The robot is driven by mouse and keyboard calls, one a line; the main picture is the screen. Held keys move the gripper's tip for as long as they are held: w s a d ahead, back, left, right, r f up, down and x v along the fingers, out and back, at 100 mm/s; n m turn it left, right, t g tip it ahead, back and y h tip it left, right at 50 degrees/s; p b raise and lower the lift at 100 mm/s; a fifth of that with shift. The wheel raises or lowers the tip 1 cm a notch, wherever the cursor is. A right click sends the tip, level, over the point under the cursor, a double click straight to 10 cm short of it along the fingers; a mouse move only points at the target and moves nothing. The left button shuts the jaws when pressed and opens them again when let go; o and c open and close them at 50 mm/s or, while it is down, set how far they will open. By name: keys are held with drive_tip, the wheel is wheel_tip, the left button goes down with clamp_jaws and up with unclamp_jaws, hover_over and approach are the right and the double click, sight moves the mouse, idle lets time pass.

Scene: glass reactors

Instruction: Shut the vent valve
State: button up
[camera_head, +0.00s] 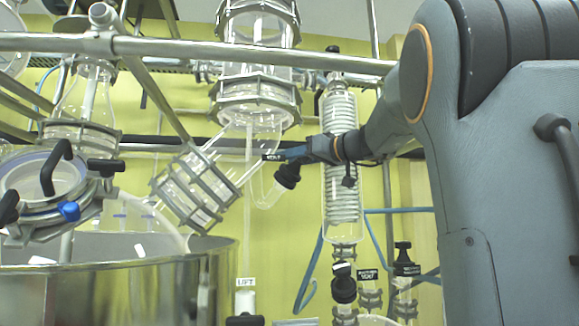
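A black valve knob (287,176) sits on a bent glass side tube below the upper glass vessel.
A steel rail (250,51) crosses above my gripper. A coiled glass condenser (341,200) stands behind my wrist. A clamped glass section (195,190) slants at the left above a large steel vessel (120,285).

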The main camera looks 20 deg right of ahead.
drive_tip(key=shift+w+d+f+m+h+b, duration=0.1)
drive_tip(key=shift+f+m+h+b, duration=0.1)
drive_tip(key=shift+m+h+b, duration=0.7)
drive_tip(key=shift+d+r+m+t+h+b, duration=0.1)
drive_tip(key=shift+d+m+t+h+b, duration=0.1)
drive_tip(key=shift+m+h, duration=0.4)
drive_tip(key=shift+d+m+t+h+b, duration=0.1)
drive_tip(key=shift+m+t+h+b, duration=0.15)
drive_tip(key=shift+m, duration=0.55)
drive_tip(key=o, duration=1.1)
drive_tip(key=shift+c, duration=0.2)
drive_tip(key=b+v, duration=0.2)
drive_tip(key=v, duration=0.5)
drive_tip(key=shift+s, duration=0.4)
drive_tip(key=shift+r, duration=0.1)
